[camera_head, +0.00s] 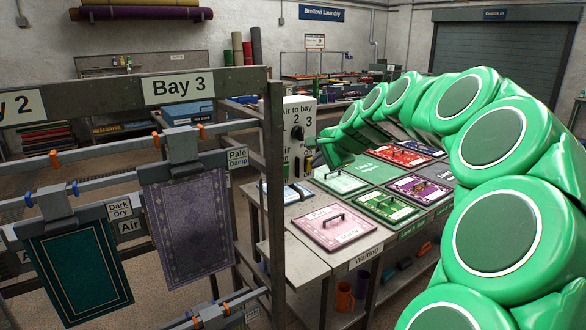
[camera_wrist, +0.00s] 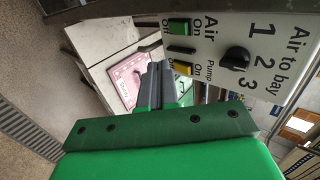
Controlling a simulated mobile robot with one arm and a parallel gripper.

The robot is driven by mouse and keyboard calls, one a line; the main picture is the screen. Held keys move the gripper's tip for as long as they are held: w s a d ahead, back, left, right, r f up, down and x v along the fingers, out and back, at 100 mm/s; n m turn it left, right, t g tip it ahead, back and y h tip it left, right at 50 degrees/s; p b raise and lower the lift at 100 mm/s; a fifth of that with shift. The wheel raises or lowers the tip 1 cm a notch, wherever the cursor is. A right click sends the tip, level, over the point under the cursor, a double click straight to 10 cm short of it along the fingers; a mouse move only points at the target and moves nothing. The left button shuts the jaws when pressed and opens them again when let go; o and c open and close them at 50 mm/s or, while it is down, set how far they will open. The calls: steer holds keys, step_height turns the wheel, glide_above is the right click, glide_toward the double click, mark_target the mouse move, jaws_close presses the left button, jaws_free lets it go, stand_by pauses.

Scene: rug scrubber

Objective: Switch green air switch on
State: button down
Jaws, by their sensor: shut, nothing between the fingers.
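The green air switch (camera_wrist: 180,27) is on a white control panel (camera_wrist: 288,22) in the wrist view, between "Off" and "On" labels. I cannot tell which way it is set. My gripper (camera_wrist: 160,72) is shut and empty, its fingertips apart from the green switch in the picture and closer to the yellow pump switch (camera_wrist: 182,68). I cannot tell whether the tips touch the panel.
A black bay selector knob (camera_wrist: 237,59) is on the same panel, marked 1, 2, 3. A metal rack (camera_head: 252,78) with hanging rugs stands at left. A bench with several colored rug panels, one pink (camera_head: 333,227), is below my arm.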

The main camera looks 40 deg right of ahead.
glide_toward(288, 170)
steer(key=shift+a+x, duration=0.2)
steer(key=shift+x, duration=2.85)
steer(key=shift+s+d+f, duration=0.1)
steer(key=shift+d+g, duration=0.1)
steer(key=shift+g, duration=0.2)
steer(key=shift+w+g, duration=0.25)
steer(key=shift+g, duration=0.05)
steer(key=shift+r, duration=0.25)
